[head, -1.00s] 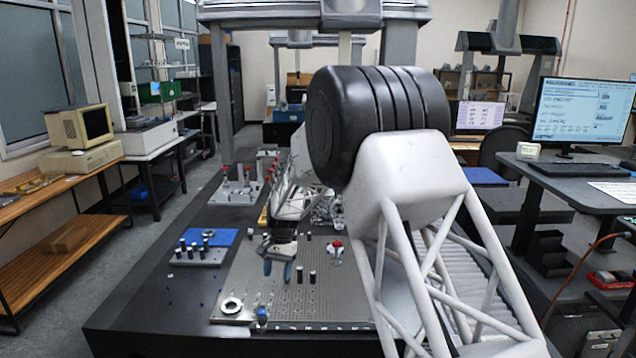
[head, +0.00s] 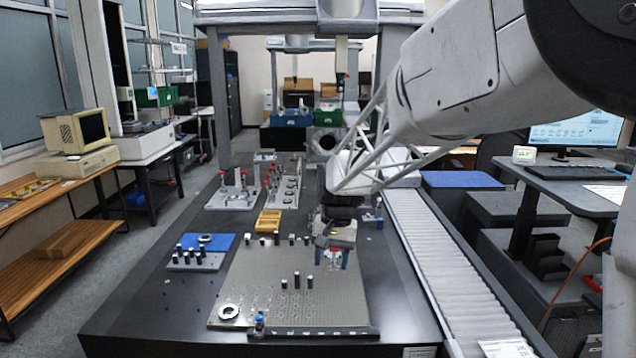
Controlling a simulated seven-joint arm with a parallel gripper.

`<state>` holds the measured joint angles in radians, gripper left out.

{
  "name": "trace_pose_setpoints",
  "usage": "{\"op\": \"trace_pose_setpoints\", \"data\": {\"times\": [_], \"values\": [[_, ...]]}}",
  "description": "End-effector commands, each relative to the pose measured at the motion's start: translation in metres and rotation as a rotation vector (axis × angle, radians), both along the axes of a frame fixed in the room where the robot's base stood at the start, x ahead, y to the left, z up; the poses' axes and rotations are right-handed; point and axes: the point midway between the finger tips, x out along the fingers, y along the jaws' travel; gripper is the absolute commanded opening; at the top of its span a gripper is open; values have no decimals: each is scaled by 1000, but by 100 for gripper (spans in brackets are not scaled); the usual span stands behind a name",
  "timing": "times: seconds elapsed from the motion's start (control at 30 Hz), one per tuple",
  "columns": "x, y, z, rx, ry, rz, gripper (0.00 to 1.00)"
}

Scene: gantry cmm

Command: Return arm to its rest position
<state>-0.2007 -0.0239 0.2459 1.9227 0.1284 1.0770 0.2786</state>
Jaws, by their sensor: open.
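My gripper (head: 332,262) hangs over the right part of the grey perforated plate (head: 250,270), with its blue fingertips pointing down and spread apart. A small red-topped fitting (head: 334,257) shows between the fingers; I cannot tell whether it is between them or behind them. Three dark pins with light tops (head: 297,281) stand in a group on the plate, left of my gripper and apart from it. My arm reaches in from the upper right and hides part of the background.
A pin rack (head: 196,262) and blue mat (head: 222,241) lie left of the plate. Red-topped fixtures (head: 238,192) and a yellow block (head: 268,222) stand behind. A ring (head: 229,312) and small bottle (head: 260,325) are at the front. A ribbed conveyor (head: 435,250) runs along the right.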

Motion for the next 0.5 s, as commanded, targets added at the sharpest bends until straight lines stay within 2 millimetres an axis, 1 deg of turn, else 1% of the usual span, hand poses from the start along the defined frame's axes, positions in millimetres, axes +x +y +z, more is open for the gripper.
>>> {"op": "trace_pose_setpoints", "data": {"times": [0.03, 0.17, 0.4, 0.5], "values": [[-11, -8, 7, -1, -13, 2, 53], [-37, -26, 21, -4, -44, 9, 53], [-88, -57, 40, -15, -98, 28, 53], [-110, -68, 45, -20, -118, 34, 53]]}}
